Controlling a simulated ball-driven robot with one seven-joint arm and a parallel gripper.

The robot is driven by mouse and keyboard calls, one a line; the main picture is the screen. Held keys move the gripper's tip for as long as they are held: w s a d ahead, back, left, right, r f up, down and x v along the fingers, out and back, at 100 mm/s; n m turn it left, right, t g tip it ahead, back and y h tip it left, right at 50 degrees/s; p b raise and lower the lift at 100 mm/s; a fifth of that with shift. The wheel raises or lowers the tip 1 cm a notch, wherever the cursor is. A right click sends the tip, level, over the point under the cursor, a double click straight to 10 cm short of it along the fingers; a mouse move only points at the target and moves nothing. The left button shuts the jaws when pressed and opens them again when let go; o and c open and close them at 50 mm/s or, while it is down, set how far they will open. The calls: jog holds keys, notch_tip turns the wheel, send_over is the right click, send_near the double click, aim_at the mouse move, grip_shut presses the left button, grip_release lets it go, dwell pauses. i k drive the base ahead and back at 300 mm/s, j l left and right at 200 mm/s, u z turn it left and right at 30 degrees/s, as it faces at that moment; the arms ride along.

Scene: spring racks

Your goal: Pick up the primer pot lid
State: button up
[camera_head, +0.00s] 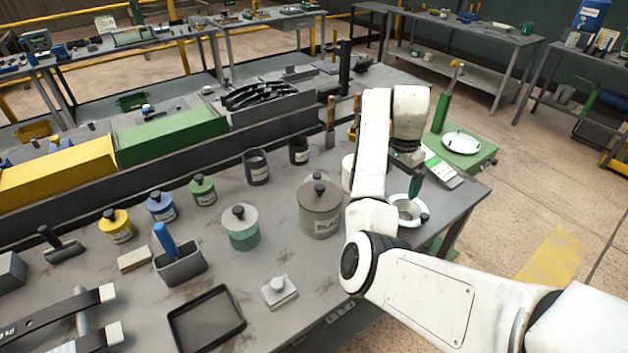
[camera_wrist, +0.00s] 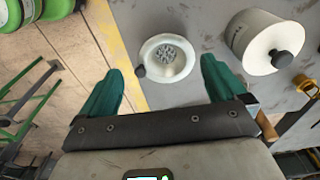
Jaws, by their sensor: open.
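I cannot tell for sure which lid is the primer pot's; no label I can read says primer. A pale pot (camera_wrist: 248,38) with a white lid (camera_wrist: 268,42) and dark knob (camera_wrist: 281,59) stands at the upper right of the wrist view. In the head view, a pale pot (camera_head: 347,172) is mostly hidden behind my arm. My gripper (camera_wrist: 163,66) is open and empty, its green fingers to either side of a white bowl (camera_wrist: 183,50) with a grey patterned centre. The pale pot is outside the right finger. A green finger also shows over the bowl in the head view (camera_head: 415,188).
Several lidded pots stand on the bench: a large grey one (camera_head: 319,212), a grey-and-green one (camera_head: 242,234), yellow (camera_head: 118,232), blue (camera_head: 161,210) and green (camera_head: 203,194). A black tray (camera_head: 206,350) lies in front. A green scale (camera_head: 462,160) stands beyond my arm.

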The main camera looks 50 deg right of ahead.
aim_at(316, 175)
jog(key=i, duration=0.95)
